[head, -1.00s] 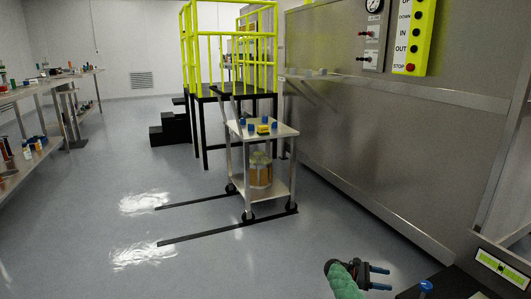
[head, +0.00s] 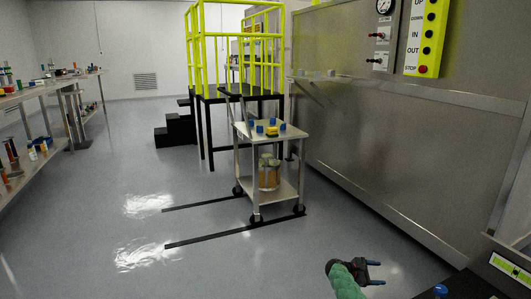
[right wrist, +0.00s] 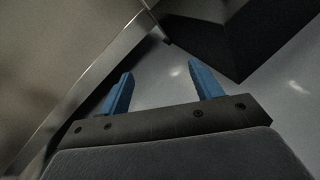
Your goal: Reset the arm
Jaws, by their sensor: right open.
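My right gripper (head: 374,273) is at the bottom right of the head view, at the end of my green-sleeved arm. Its two blue fingers are apart with nothing between them. In the right wrist view the open fingers (right wrist: 160,92) point away over grey floor, with a metal panel to the left and a dark box-like shape at the upper right. The gripper is held in free space, left of a black surface (head: 455,286). My left gripper is not in view.
A wheeled cart (head: 283,131) with blue items on top and an amber container (head: 268,176) below stands mid-floor. A yellow-railed platform (head: 235,92) is behind it. A large metal wall (head: 400,145) with a control panel (head: 425,38) is at right. Shelves (head: 50,93) are at left. Open floor lies between.

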